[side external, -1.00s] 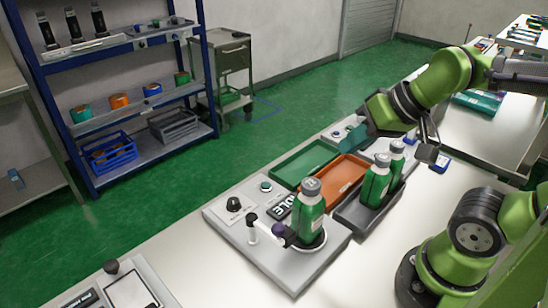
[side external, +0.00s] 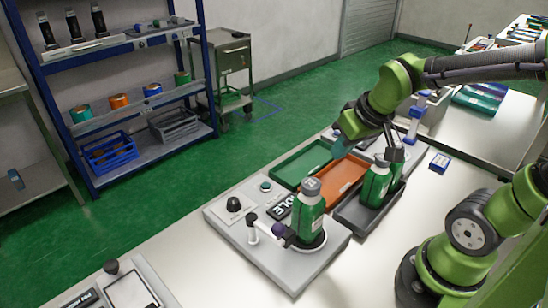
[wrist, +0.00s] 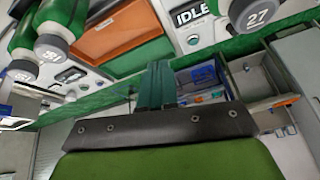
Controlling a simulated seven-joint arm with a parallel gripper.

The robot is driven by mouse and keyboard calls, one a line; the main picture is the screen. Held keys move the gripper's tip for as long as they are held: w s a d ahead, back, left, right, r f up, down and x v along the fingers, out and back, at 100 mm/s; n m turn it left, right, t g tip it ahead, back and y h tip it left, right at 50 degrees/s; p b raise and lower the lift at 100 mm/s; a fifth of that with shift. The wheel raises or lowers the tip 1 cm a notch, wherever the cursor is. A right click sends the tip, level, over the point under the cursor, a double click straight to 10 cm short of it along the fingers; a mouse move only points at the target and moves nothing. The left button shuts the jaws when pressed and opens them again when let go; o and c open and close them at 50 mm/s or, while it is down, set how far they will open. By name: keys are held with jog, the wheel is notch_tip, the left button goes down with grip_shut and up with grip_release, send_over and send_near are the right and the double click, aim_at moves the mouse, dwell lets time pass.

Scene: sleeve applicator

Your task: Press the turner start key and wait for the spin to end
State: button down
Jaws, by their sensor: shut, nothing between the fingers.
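The turner (side external: 262,240) is a grey panel with a green bottle (side external: 308,215) standing upright on its round seat. Its display (side external: 281,208) reads IDLE and also shows in the wrist view (wrist: 190,15). A small green-topped key (side external: 265,186) sits on the panel behind the display, near a black knob (side external: 233,204). The bottle's grey cap, marked 27, shows in the wrist view (wrist: 258,14). My gripper (side external: 339,150) has its teal fingers shut and empty, in the air above the trays, to the right of the key and apart from it.
A green tray (side external: 300,163) and an orange tray (side external: 341,176) lie behind the turner. A dark tray (side external: 350,217) to its right holds green bottles (side external: 375,186).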

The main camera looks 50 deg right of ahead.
jog(key=w+d+f+n+h, duration=0.1)
jog(key=w+d+f+n, duration=0.15)
jog(key=w, duration=0.25)
jog(key=n+t+y, duration=0.4)
jog(key=n, duration=0.8)
send_over(269, 186)
jog(key=shift+f, duration=0.95)
jog(key=shift+a, duration=0.1)
jog(key=shift+h, duration=0.3)
jog(key=shift+f, duration=4.45)
jog(key=shift+f, duration=0.15)
